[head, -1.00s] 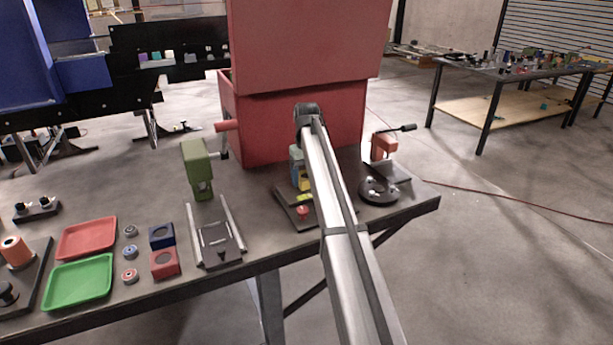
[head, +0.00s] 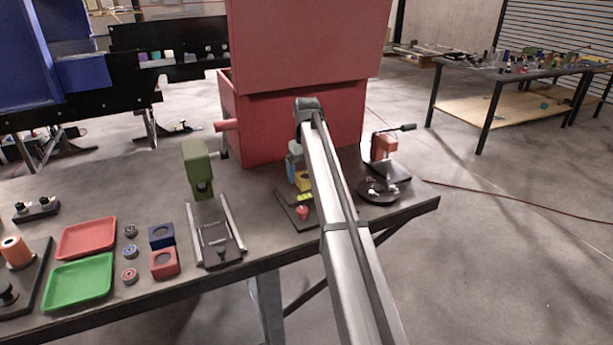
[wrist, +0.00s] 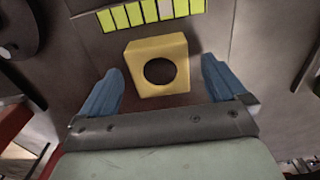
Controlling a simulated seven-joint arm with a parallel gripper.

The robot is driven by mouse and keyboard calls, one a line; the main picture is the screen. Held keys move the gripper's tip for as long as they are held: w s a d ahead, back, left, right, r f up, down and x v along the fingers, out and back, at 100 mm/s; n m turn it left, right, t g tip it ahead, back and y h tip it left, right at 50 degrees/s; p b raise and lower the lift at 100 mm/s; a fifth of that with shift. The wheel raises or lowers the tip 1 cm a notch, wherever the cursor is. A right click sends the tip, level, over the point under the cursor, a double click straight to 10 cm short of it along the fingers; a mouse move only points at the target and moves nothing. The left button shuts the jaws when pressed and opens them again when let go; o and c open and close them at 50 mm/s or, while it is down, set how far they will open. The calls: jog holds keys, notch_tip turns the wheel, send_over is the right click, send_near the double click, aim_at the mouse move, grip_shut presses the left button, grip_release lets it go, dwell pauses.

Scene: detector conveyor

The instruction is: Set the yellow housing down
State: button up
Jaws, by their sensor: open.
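The yellow housing (wrist: 142,55) is a square block with a round dark hole. In the wrist view it rests on a dark grey surface just below a row of yellow-green squares (wrist: 150,11). My gripper (wrist: 160,80) is open, with its blue fingers apart on either side of the housing's near end and a gap on both sides. In the head view a small part of the yellow housing (head: 303,178) shows beside my arm, on the dark fixture plate (head: 287,207). My arm hides the rest of it there.
A red button (head: 302,213) stands at the plate's front. A large red box (head: 300,125) rises behind. A round black fixture (head: 378,191) is to the right. A green press (head: 196,165) with a railed slide, and red (head: 88,237) and green trays (head: 78,274), are to the left.

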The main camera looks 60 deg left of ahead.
aim_at(307, 177)
notch_tip(307, 177, up, 11)
jog(key=shift+f, duration=0.2)
dwell(0.4)
